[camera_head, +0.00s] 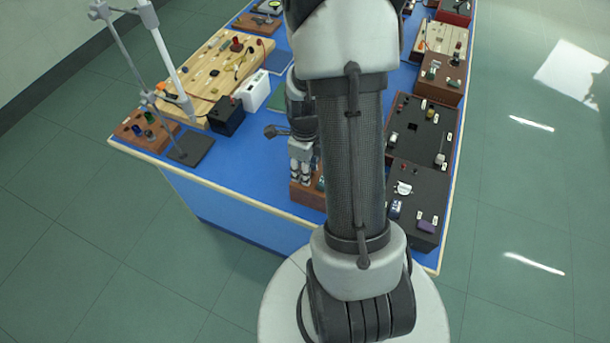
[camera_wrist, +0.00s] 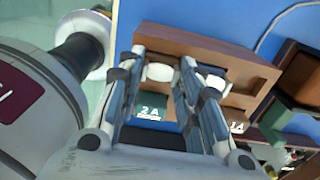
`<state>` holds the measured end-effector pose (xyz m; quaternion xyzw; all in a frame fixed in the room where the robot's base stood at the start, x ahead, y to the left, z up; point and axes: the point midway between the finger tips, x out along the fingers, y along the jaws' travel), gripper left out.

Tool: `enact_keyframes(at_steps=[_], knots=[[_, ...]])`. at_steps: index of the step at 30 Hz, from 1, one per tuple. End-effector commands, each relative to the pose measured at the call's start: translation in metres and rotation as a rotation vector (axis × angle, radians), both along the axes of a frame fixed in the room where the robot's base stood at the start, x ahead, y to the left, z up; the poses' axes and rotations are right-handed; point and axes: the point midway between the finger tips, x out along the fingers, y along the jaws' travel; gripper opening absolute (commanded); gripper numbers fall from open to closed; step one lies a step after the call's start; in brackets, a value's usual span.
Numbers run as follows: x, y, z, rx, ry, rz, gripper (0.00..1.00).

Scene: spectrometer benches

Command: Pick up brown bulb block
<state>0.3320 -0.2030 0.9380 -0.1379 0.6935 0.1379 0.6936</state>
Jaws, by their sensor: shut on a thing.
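The brown bulb block (camera_wrist: 205,42) is a brown wooden piece with a green "2A" label (camera_wrist: 151,110) and a second label "1A" beside it. In the head view the block (camera_head: 305,196) is at the near edge of the blue table, partly hidden by my arm. My gripper (camera_wrist: 188,76) is over the block, its two fingertips apart with part of the block between them. In the head view my gripper (camera_head: 306,182) points down at the block. It is shut on the block; the exact contact is hard to see.
Black boxes (camera_head: 410,205) with small parts stand close on the right. A black box (camera_head: 226,117), a white box (camera_head: 256,91) and a stand with a dark base (camera_head: 190,149) are on the left. Blue table surface (camera_head: 240,160) is free left of the gripper.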

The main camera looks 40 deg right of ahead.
Motion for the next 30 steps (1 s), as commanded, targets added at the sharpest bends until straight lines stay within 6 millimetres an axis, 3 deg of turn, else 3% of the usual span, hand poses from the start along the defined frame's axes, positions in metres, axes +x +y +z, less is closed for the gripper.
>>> enact_keyframes(at_steps=[8, 14, 20, 30], knots=[[0.0, 0.0, 0.001, 0.0, 0.0, 0.0, 0.11], [0.001, -0.001, 0.016, -0.001, -0.003, 0.0, 0.11], [0.001, -0.001, 0.057, -0.003, -0.006, 0.0, 0.11], [0.001, -0.001, 0.154, -0.003, -0.005, 0.0, 0.11]])
